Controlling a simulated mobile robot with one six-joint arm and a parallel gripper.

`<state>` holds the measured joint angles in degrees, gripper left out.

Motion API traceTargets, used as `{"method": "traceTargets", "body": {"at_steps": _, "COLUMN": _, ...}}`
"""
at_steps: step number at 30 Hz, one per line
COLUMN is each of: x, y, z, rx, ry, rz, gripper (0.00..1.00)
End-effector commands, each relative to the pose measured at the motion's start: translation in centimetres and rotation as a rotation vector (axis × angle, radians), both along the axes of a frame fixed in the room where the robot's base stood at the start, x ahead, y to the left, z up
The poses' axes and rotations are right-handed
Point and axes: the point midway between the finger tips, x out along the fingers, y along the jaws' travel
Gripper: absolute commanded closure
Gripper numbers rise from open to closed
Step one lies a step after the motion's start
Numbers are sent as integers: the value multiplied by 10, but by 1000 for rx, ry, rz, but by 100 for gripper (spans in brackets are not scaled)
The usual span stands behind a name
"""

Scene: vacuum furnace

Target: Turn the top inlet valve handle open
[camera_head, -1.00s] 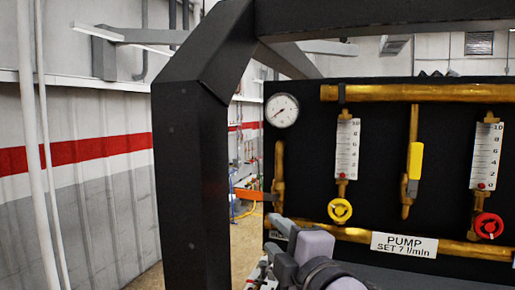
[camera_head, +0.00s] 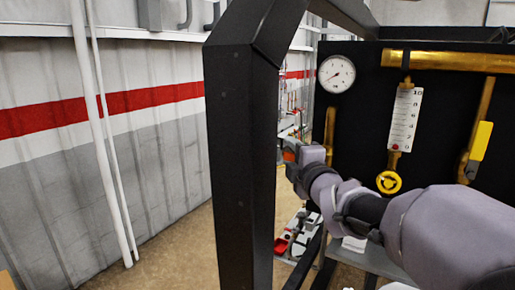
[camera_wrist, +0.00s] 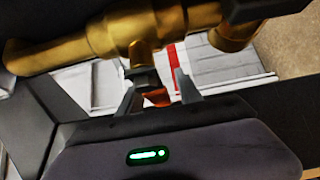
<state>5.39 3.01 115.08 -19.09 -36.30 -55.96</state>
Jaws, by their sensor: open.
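The valve handle, orange, shows in the wrist view (camera_wrist: 157,97) below a brass valve body (camera_wrist: 130,28). It lies between the two fingers of my gripper (camera_wrist: 155,88), which are apart around it; I cannot tell whether either finger touches it. In the head view a small orange patch of the handle (camera_head: 289,155) shows by my gripper (camera_head: 291,147), left of the vertical brass pipe (camera_head: 330,130) on the black panel. My arm hides most of the handle there.
A black frame post (camera_head: 240,165) stands close left of my gripper. A gauge (camera_head: 336,74), a flow meter (camera_head: 405,120), a yellow knob (camera_head: 389,182) and a yellow-handled valve (camera_head: 480,141) are on the panel. Open floor lies left of the post.

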Motion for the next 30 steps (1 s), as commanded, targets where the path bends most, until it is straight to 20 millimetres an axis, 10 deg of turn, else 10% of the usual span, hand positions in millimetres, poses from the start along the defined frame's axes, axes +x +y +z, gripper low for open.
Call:
{"method": "traceTargets", "body": {"at_steps": 9, "x": 4, "y": 1, "z": -1, "rx": 0, "ry": 1, "rz": 0, "gripper": 60}}
{"method": "traceTargets", "body": {"at_steps": 15, "x": 3, "y": 1, "z": -1, "rx": 1, "ry": 1, "rz": 0, "gripper": 99}}
{"method": "traceTargets", "body": {"at_steps": 30, "x": 3, "y": 1, "z": 0, "rx": 1, "ry": 0, "rz": 0, "gripper": 100}}
